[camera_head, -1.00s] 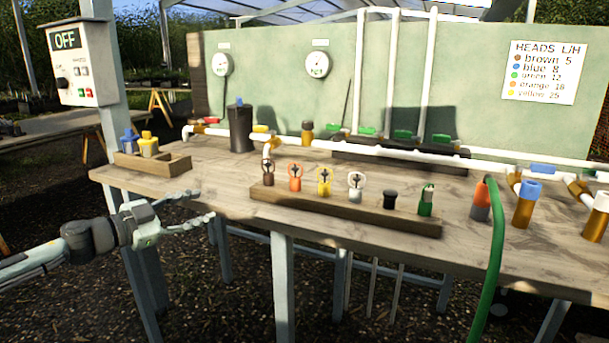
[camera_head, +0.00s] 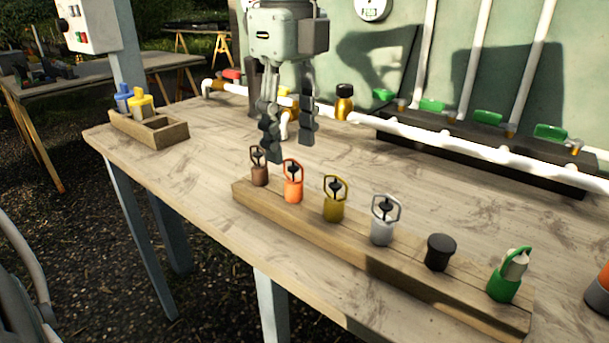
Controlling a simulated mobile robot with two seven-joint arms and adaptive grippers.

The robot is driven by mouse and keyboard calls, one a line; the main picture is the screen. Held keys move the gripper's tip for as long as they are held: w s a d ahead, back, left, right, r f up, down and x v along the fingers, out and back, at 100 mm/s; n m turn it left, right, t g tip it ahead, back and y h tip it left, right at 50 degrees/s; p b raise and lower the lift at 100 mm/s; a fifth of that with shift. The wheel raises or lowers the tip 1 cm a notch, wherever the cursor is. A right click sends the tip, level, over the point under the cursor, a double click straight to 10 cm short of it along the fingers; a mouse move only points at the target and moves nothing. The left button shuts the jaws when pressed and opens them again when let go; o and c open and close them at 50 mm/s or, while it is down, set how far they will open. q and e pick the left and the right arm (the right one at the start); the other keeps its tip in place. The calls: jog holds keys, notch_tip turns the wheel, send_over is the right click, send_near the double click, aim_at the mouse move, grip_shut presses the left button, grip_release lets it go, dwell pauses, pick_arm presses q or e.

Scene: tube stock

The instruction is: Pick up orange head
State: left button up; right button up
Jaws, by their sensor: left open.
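The orange head (camera_head: 293,190) stands upright with its open loop on top, second from the left in a wooden rack (camera_head: 375,264). A brown head (camera_head: 259,174) is to its left and a yellow head (camera_head: 334,208) to its right. My left gripper (camera_head: 291,151) points down from the top of the picture. Its dark fingers are apart and empty. The fingertips appear just above the brown and orange heads, with the orange head's loop fully in sight. I cannot tell the exact depth between them. My right gripper is not in view.
The rack also holds a silver-white head (camera_head: 382,231), a black piece (camera_head: 440,252) and a green head (camera_head: 504,284). A white pipe (camera_head: 420,136) runs behind the rack. A wooden box (camera_head: 165,134) with blue and yellow pieces stands at left. The tabletop left of the rack is clear.

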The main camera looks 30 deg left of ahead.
aim_at(292, 158)
pick_arm(q)
jog(key=f, duration=0.4)
jog(key=f+p, duration=0.1)
jog(key=f, duration=0.1)
jog(key=shift+w+a+f, duration=0.15)
jog(key=shift+w, duration=0.1)
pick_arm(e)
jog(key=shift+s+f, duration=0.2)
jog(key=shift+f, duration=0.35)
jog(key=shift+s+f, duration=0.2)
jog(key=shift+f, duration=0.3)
pick_arm(q)
jog(key=shift+c, duration=0.4)
jog(key=c, duration=0.9)
